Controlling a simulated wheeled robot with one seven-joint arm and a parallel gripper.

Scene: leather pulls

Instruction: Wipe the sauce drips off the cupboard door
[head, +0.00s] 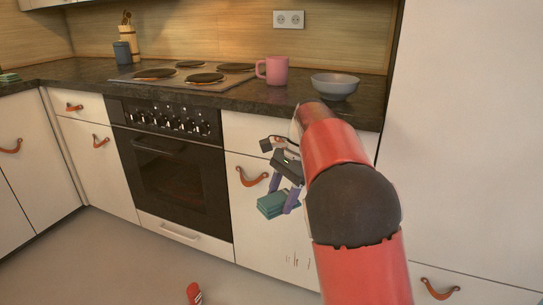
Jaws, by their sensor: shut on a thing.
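The cupboard door (246,214) is cream white with a brown leather pull (251,177) near its top left. Dark reddish sauce drips (295,261) run as thin vertical streaks low on the door, partly beside my red arm, which hides the door's right part. My gripper (278,203) is shut on a teal folded cloth or sponge (273,205). It holds this in front of the door, below and right of the leather pull and above the drips. I cannot tell whether the cloth touches the door.
A pink mug (273,70) and a grey-blue bowl (335,86) stand on the dark worktop (258,99) above. The oven (171,165) is left of the door. A red object (194,293) lies on the floor, cut by the lower edge. The floor at left is clear.

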